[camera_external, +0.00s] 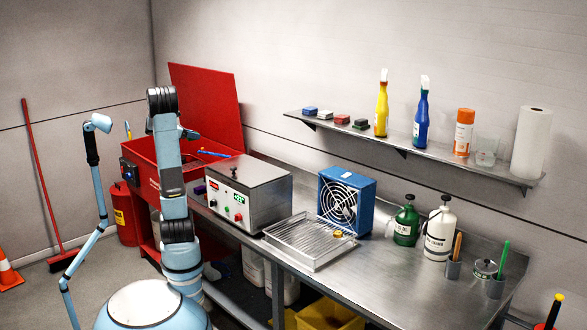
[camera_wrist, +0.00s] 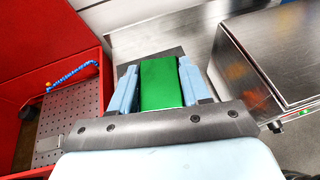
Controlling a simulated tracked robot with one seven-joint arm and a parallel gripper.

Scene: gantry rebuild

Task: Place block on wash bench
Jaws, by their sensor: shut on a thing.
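My gripper (camera_wrist: 158,74) is shut on a green block (camera_wrist: 161,84), which sits between its two light-blue fingers in the wrist view. The red wash bench (camera_external: 141,149), with its red lid raised, stands behind my arm in the external view. In the wrist view, the wash bench (camera_wrist: 85,28) lies left of the gripper, with a perforated grey tray and a blue hose inside. The gripper and block are apart from the tray in that picture. My arm hides the held block in the external view.
A steel heated box (camera_external: 250,182) stands right of the wash bench; it also shows in the wrist view (camera_wrist: 262,60). A wire drying tray (camera_external: 308,240), blue fan (camera_external: 345,201) and bottles stand on the steel counter. A wall shelf (camera_external: 420,155) holds small coloured blocks and bottles.

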